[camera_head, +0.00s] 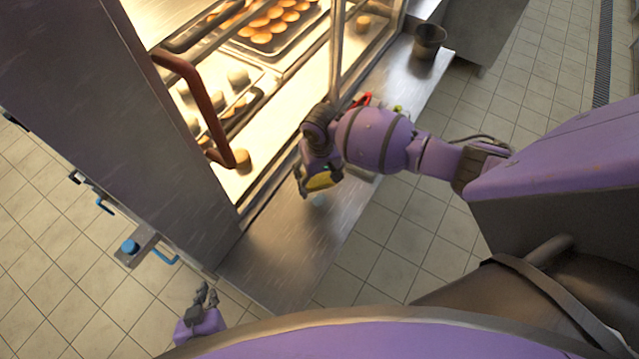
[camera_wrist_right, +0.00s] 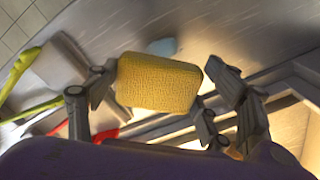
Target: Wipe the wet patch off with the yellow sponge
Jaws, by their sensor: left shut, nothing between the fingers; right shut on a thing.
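The yellow sponge (camera_head: 322,181) is in my right gripper (camera_head: 318,176), above the steel counter ledge (camera_head: 285,240). In the right wrist view the sponge (camera_wrist_right: 158,84) sits between the two fingers of my right gripper (camera_wrist_right: 160,80), which is shut on it. A small pale blue wet patch (camera_head: 319,201) lies on the ledge just beside the sponge; it also shows past the sponge in the right wrist view (camera_wrist_right: 163,46). I cannot tell whether the sponge touches the ledge. My left gripper (camera_head: 208,293) is shut and empty, low at the left over the floor, away from the ledge.
A lit cabinet (camera_head: 262,190) with trays of buns (camera_head: 268,30) borders the ledge. Its red-brown handle (camera_head: 196,90) juts out. A dark metal pot (camera_head: 430,41) stands at the ledge's far end. A red item (camera_head: 362,98) and a green item (camera_wrist_right: 22,66) lie near the right gripper.

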